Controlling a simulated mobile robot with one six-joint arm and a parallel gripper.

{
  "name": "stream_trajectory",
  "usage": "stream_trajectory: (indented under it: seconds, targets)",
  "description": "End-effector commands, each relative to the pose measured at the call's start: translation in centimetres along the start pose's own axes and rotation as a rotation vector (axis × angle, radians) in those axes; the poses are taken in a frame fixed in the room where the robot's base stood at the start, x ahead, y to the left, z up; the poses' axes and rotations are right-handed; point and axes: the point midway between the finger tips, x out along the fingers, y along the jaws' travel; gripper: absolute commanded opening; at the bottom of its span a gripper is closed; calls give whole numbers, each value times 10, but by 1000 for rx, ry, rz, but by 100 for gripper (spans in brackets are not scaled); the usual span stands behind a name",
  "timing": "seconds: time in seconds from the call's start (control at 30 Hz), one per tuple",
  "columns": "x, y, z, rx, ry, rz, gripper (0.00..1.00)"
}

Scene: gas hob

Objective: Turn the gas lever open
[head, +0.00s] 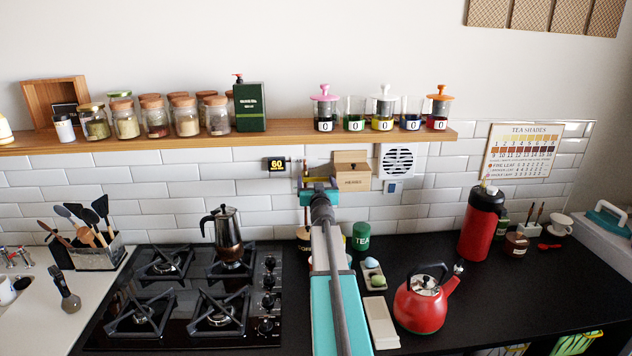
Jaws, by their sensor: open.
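My gripper (319,184) is in the middle of the head view, at the far end of my teal and grey arm. It is open, with its jaws spread to the left and right, close to the tiled wall. A thin upright yellowish part (306,168) shows just above its left jaw; it may belong to the gas fitting. I cannot make out the gas lever itself, and the gripper and arm cover the wall there. Whether the gripper touches anything is hidden. The black gas hob (180,335) is to the left, with a moka pot (227,238) on its back right burner.
A wooden shelf (270,137) with jars and glass cups runs above the gripper. A HERBES box (352,172) is close on its right, and a black-and-yellow 60 display (275,166) on its left. A green TEA tin (361,237) and red kettle (422,304) stand right of my arm.

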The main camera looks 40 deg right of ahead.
Motion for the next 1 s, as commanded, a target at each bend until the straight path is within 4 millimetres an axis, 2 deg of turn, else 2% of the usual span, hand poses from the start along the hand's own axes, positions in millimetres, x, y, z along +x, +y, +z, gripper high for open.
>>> stream_trajectory:
  seconds: [0.13, 0.5, 0.8, 1.0]
  targets:
    - [6, 0, 0, 0, 0, 0, 82]
    - [7, 1, 0, 1, 0, 1, 82]
    - [7, 1, 0, 0, 0, 1, 34]
    - [7, 3, 0, 5, 0, 3, 34]
